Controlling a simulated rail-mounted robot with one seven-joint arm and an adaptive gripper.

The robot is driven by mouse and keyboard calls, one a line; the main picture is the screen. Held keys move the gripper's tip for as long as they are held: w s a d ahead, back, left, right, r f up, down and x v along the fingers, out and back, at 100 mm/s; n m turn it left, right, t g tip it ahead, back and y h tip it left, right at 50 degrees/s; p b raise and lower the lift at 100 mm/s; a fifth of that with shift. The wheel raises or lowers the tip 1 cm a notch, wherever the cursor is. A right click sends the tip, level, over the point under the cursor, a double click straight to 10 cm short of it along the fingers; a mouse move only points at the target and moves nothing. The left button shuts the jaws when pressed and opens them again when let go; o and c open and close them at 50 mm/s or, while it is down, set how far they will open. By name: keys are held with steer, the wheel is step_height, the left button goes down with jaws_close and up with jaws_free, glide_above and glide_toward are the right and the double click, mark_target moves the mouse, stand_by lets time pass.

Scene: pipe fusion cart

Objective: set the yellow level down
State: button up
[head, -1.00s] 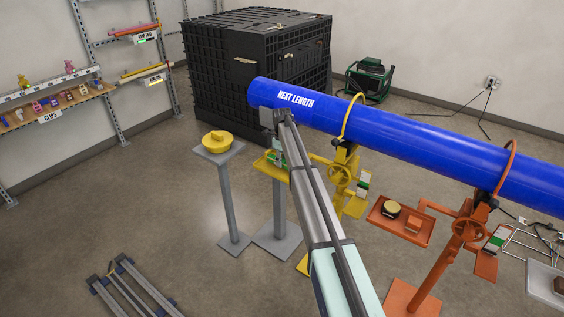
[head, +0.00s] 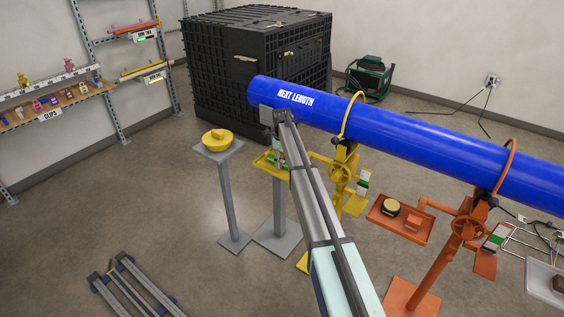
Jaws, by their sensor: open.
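My gripper (head: 278,158) hangs below the end of my arm, at the yellow tray (head: 262,163) of the yellow pipe stand. It is small and partly hidden by my own arm, and I see nothing clearly held in it. I cannot pick out the yellow level for certain; the tray's contents are mostly covered by my arm and wrist. The blue pipe (head: 400,134) marked NEXT LENGTH lies across the yellow stand (head: 341,172) and the orange stand (head: 469,229), just behind my arm.
A yellow cap-like piece (head: 218,137) sits on a grey pedestal left of the tray. An orange tray (head: 400,232) holds a round yellow-and-black item. A black crate (head: 255,65) stands behind. A shelf rack (head: 100,75) is at left. Floor at front left holds grey rails (head: 135,287).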

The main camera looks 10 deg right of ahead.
mark_target(282, 162)
step_height(282, 162, up, 12)
steer(key=b, duration=0.3)
steer(key=shift+f, duration=0.2)
